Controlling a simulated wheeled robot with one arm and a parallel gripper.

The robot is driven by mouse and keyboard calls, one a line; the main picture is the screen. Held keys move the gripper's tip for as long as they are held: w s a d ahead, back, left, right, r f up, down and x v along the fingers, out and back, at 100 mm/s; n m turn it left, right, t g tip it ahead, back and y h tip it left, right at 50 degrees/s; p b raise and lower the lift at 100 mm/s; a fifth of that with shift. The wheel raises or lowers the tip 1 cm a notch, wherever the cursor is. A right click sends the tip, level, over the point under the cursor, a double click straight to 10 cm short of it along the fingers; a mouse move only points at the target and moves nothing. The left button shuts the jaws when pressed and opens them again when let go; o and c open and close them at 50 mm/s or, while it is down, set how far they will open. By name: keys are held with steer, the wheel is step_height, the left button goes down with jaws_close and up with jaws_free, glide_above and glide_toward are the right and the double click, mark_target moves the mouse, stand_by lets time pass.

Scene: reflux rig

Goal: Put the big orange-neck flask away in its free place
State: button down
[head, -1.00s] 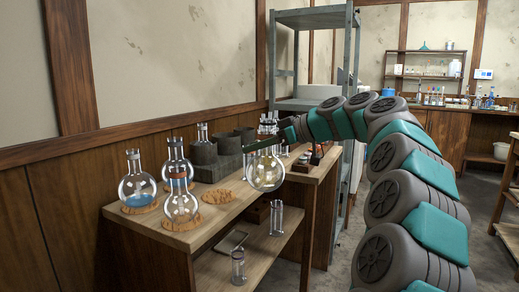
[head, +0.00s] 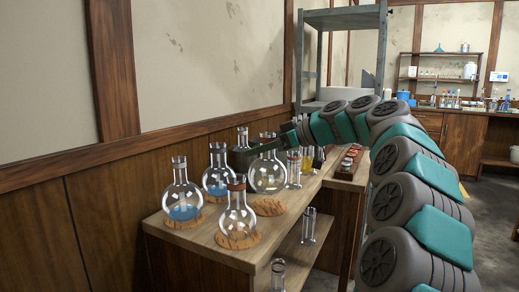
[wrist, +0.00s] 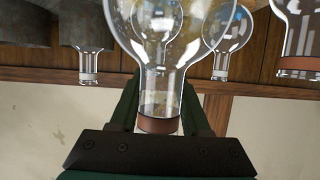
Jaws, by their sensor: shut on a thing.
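My gripper (head: 279,148) is shut on the neck of the big flask (head: 268,177), a clear round flask that looks empty. In the wrist view, its orange-brown neck band (wrist: 158,125) sits between the fingers of my gripper (wrist: 160,100). The flask hangs upright at the bench, over or just behind a bare cork ring (head: 268,207). A small gap seems to show between them; I cannot tell the exact alignment.
Close by on the left, a clear flask with an orange-brown neck band (head: 237,222) stands on a cork ring. Two flasks with blue liquid (head: 182,202) (head: 217,181) stand behind it. Cylinders (head: 294,170) stand to the right. More glass cylinders (head: 308,226) are on the lower shelf.

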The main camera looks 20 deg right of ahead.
mark_target(259, 161)
steer(key=shift+f, duration=0.85)
steer(key=shift+r+b, duration=0.1)
steer(key=shift+b, duration=0.45)
steer(key=shift+f+b, duration=0.9)
steer(key=shift+b, duration=0.15)
steer(key=shift+f+b, duration=0.55)
steer(key=shift+b, duration=0.15)
steer(key=shift+c, duration=1.4)
jaws_free()
